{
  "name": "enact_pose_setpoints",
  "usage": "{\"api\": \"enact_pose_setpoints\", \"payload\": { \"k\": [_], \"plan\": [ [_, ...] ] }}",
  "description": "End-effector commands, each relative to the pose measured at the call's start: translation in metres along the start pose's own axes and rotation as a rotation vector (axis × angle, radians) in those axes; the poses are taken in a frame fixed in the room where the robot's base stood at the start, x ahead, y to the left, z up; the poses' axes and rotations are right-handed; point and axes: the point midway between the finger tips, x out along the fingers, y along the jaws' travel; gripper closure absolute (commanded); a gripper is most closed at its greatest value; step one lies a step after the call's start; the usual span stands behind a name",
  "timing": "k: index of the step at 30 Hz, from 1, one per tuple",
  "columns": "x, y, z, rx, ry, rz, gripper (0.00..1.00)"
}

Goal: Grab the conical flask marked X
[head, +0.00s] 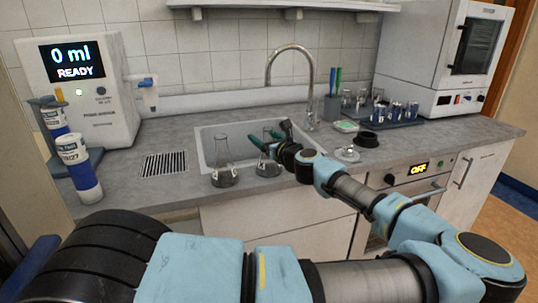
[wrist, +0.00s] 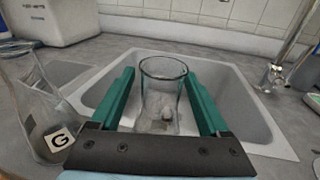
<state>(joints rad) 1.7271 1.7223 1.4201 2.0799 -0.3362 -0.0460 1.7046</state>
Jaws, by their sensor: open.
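A clear conical flask (wrist: 161,98) appears between the two green fingers of my gripper (wrist: 159,75) in the wrist view. The fingers are open, with a gap on each side of the glass. Its lower part is hidden behind the dark gripper body, and I see no mark on it. In the head view this flask (head: 268,168) stands at the sink's front edge, partly covered by my gripper (head: 264,138). A second conical flask (head: 223,166) stands to its left. In the wrist view that left flask (wrist: 36,100) carries a label reading G. No X shows.
The sink (head: 209,140) lies behind the flasks, with a curved tap (head: 310,75). A dispenser reading 0 ml (head: 82,95) stands at the left. A rack of small bottles (head: 385,122) and a small white dish (head: 347,154) are at the right.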

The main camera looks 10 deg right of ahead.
Motion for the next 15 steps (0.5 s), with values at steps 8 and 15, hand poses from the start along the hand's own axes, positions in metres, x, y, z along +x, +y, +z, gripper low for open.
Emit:
{"api": "enact_pose_setpoints", "payload": {
  "k": [8,15],
  "plan": [
    [0.0004,0.0,-0.0006,-0.001,0.0,0.0,0.29],
    [0.0003,0.0001,-0.0004,-0.001,0.0,0.0,0.56]
  ]
}}
